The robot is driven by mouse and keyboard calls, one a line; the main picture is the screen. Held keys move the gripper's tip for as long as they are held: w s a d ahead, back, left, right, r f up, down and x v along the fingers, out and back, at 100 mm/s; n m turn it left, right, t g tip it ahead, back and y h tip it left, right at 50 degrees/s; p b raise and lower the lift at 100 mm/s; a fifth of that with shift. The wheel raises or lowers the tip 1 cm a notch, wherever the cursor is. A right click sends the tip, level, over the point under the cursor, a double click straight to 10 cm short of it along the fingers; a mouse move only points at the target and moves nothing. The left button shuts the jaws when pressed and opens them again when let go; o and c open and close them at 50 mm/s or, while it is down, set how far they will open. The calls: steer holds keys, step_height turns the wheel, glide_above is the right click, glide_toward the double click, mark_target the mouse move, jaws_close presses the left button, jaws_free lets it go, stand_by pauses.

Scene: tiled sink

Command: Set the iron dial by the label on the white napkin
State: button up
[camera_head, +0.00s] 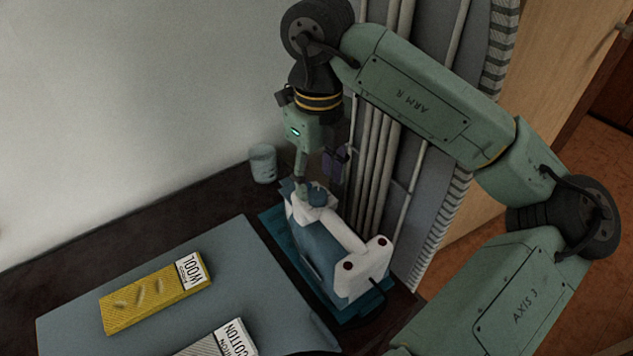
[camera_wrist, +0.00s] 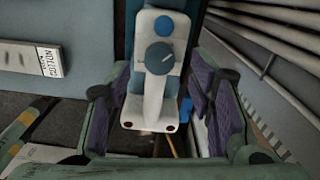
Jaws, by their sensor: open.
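The white-and-blue iron (camera_head: 348,252) rests on a teal mat, its dial (camera_head: 317,196) on top at the far end. In the wrist view the round blue-grey dial (camera_wrist: 159,57) carries a light pointer line slanting up and right. The white napkin (camera_head: 222,343), cut off by the lower edge, has a label (camera_head: 236,338) reading COTTON; the label also shows in the wrist view (camera_wrist: 49,62). A yellow cloth (camera_head: 155,293) is labelled WOOL. My gripper (camera_head: 319,170) is open just above the dial, its purple-padded fingers (camera_wrist: 163,88) apart on either side of the iron in the wrist view.
A grey board (camera_head: 225,262) holds both cloths left of the iron. A small pale cup (camera_head: 263,163) stands behind, near the wall. Pale vertical pipes (camera_head: 375,150) and a ribbed panel are close on the right of the gripper. A cord trails at the iron's near end.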

mark_target(318, 192)
steer(key=shift+f, duration=1.4)
steer(key=shift+c, duration=0.4)
jaws_close()
steer(key=shift+f+m+b, duration=0.25)
steer(key=shift+m+b, duration=0.35)
steer(key=shift+b, duration=0.35)
steer(key=shift+r+m+b, duration=0.1)
steer(key=shift+m+b, duration=0.55)
steer(key=shift+m, duration=0.15)
steer(key=shift+r, duration=0.2)
